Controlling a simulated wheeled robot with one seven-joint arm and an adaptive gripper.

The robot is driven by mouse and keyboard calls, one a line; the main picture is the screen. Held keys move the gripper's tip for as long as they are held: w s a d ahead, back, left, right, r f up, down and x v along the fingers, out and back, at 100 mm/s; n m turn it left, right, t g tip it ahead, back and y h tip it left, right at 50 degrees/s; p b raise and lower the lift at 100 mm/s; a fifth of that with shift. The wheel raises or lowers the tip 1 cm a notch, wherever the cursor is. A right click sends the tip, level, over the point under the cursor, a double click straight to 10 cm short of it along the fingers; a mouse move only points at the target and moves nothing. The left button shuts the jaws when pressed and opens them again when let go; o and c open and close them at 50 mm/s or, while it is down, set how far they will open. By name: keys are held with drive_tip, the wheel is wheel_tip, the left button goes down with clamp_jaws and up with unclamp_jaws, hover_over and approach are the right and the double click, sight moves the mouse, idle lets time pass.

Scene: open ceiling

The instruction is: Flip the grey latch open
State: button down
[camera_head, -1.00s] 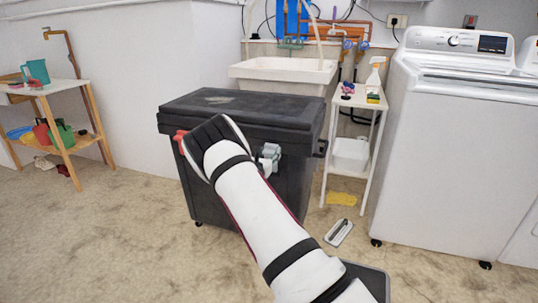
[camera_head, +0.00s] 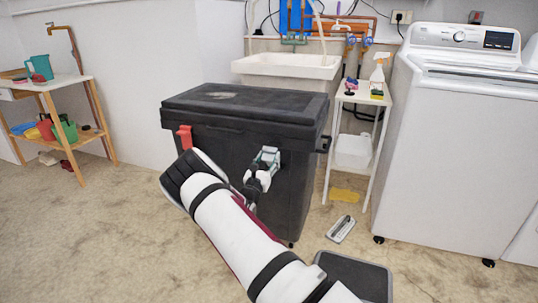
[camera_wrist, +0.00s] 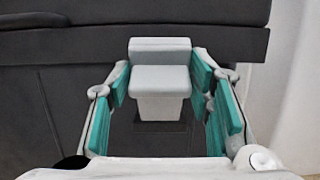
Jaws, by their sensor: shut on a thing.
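The grey latch (camera_head: 270,153) is on the front of a black chest (camera_head: 225,150), right of the red latch (camera_head: 185,136). In the wrist view the grey latch (camera_wrist: 160,52) fills the middle, with its lower flap standing out toward the camera. My gripper (camera_wrist: 160,92) has its teal-padded fingers on both sides of this flap and is shut on it. In the head view my gripper (camera_head: 262,170) is at the latch, partly hidden behind my arm. The chest's lid is down.
A white washing machine (camera_head: 450,150) stands at the right. A narrow white shelf (camera_head: 358,100) with a spray bottle (camera_head: 377,70) is beside the chest. A sink (camera_head: 285,68) is behind it. A wooden shelf (camera_head: 62,85) stands at the left.

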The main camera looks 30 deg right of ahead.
drive_tip(key=shift+s+a+f, duration=0.1)
drive_tip(key=shift+s+f, duration=0.05)
drive_tip(key=shift+f, duration=0.3)
drive_tip(key=shift+s+a+f, duration=0.1)
drive_tip(key=shift+f, duration=0.35)
drive_tip(key=c, duration=0.9)
unclamp_jaws()
drive_tip(key=shift+w+r, duration=0.1)
drive_tip(key=shift+r, duration=0.1)
drive_tip(key=v, duration=1.2)
drive_tip(key=shift+r, duration=0.1)
